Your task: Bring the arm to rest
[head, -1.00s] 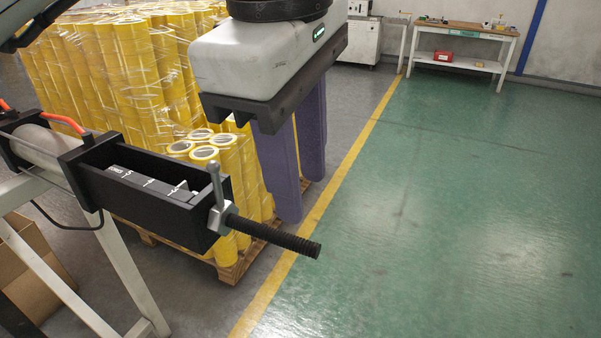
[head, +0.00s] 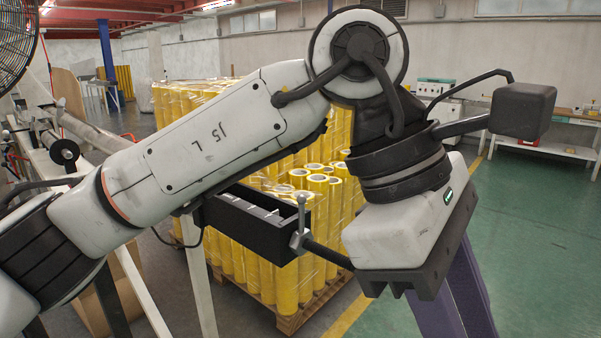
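My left arm (head: 215,130) comes in from the left in the head view and crosses most of the picture at mid height. It bends down at the wrist on the right. My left gripper (head: 456,300) hangs there with its two purple fingers pointing down. The fingers stand apart and nothing shows between them. Their tips are cut off by the bottom edge. My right gripper is not in view.
A black tape-winding fixture (head: 255,222) with a threaded rod stands behind the gripper, partly hidden by my arm. Yellow rolls (head: 262,270) stand on a wooden pallet (head: 305,312). The green floor (head: 545,250) at right is clear. A workbench (head: 570,145) stands at the back.

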